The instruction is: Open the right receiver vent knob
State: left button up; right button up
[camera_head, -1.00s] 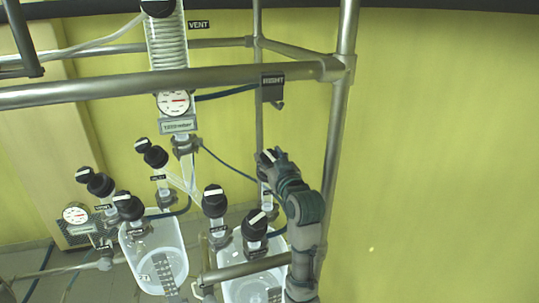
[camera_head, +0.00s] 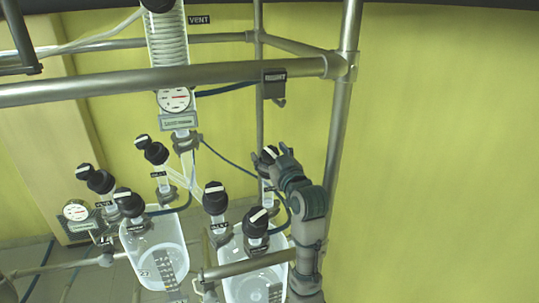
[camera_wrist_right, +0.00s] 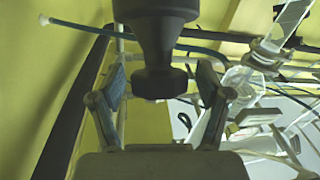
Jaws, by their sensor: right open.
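My right gripper (camera_head: 277,160) is at this knob, coming up from below right. In the right wrist view a dark knob-like part (camera_wrist_right: 157,35) with a narrower flanged end stands between the two fingers of the gripper (camera_wrist_right: 160,85). The fingers are spread on either side of it, with a visible gap. The gripper partly hides the knob's right side in the head view. My left gripper is not in view.
A metal post (camera_head: 338,120) stands close behind and right of my right arm. A horizontal rail (camera_head: 110,88) crosses above. Other black knobs (camera_head: 215,197) and (camera_head: 256,222) stand nearby, and a blue hose (camera_head: 225,165) runs left of the gripper. The left receiver (camera_head: 155,250) stands farther left.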

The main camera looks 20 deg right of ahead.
jog(key=shift+s+d, duration=0.1)
jog(key=shift+s, duration=0.45)
jog(key=s+d, duration=0.1)
jog(key=s, duration=0.9)
jog(key=shift+s+d+f, duration=0.3)
jog(key=shift+f, duration=0.1)
